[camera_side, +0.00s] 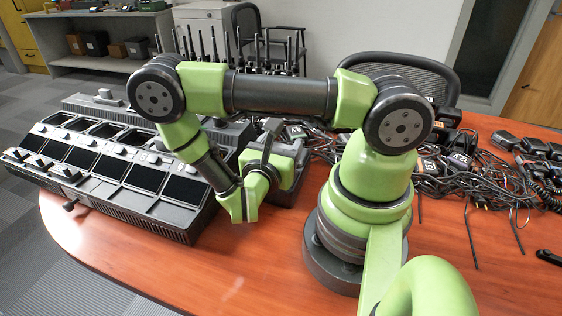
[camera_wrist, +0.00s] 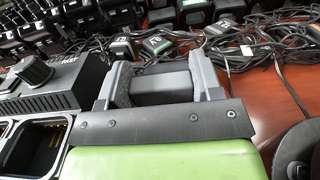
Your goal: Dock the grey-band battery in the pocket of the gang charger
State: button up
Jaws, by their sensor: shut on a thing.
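My gripper (camera_wrist: 163,80) is shut on a grey block between its two grey jaws, which I take for the battery (camera_wrist: 163,88). No band can be made out on it. In the side view my gripper (camera_side: 284,150) is beside the right end of the gang charger, and the battery is hard to pick out there. The gang charger (camera_side: 150,217) is a long dark unit with rows of black pockets, at the left of the table. At the lower left of the wrist view an empty pocket (camera_wrist: 35,145) shows gold contacts.
A black box with a knob (camera_wrist: 55,80) stands beside the jaws. Tangled black cables (camera_side: 465,175) and small devices cover the table's right and back. Upright radios with antennas (camera_side: 240,55) stand behind. Bare wood (camera_side: 240,270) lies in front of the charger.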

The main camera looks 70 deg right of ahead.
notch_tip(320, 180, up, 10)
notch_tip(320, 180, up, 9)
jog(key=w+a, duration=0.3)
jog(key=w, duration=2.2)
jog(key=shift+s+f, duration=0.15)
jog(key=shift+f, duration=1.05)
jog(key=shift+s+f, duration=0.1)
jog(key=shift+f, duration=1.05)
jog(key=shift+f, duration=2.9)
jog(key=shift+f, duration=0.3)
jog(key=shift+f, duration=0.35)
